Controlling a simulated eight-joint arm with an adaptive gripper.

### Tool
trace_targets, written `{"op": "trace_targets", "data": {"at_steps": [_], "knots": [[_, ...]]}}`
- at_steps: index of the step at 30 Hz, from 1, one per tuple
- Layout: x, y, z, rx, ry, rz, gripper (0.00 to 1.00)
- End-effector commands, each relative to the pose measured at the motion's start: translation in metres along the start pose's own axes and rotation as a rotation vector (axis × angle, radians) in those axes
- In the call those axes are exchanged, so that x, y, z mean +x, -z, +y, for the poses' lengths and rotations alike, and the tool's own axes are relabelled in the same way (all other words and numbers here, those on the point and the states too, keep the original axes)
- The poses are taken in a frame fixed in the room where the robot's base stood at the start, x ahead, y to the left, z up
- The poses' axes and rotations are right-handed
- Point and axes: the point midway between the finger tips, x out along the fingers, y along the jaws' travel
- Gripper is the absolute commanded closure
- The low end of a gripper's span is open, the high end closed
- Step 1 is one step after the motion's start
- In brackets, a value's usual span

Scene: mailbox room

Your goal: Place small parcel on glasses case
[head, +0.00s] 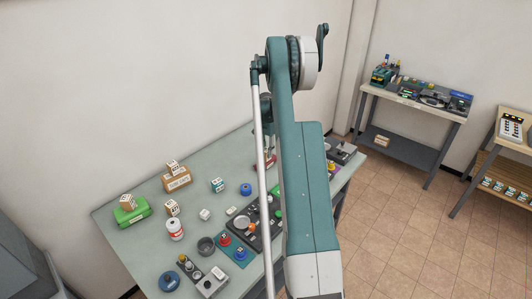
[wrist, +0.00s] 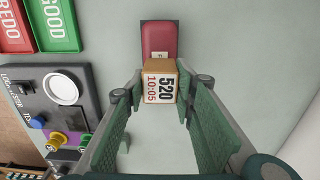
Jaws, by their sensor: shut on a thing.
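The small parcel (wrist: 162,86) is a brown box with a white label reading 520 and 10:05. My gripper (wrist: 161,88) is shut on it, with a finger at each side. Beyond the parcel, in the upper middle of the wrist view, lies a dark red case (wrist: 160,34) that looks like the glasses case, with a small pale label. The parcel overlaps its near end in the picture; I cannot tell whether they touch. In the head view my arm hides the gripper and most of the red thing (head: 260,165).
Left of the case lie a red tray (wrist: 12,28), a green tray (wrist: 54,24) and a dark control panel (wrist: 45,95). Bare table lies right of the case.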

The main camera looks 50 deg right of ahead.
Motion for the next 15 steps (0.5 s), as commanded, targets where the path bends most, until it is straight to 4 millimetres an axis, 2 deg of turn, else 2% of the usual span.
{"op": "trace_targets", "data": {"at_steps": [14, 15], "knots": [[0.0056, -0.0001, 0.0001, 0.000, 0.000, 0.000, 0.86], [0.0055, -0.0001, 0.0001, 0.000, 0.000, 0.000, 0.70]]}}
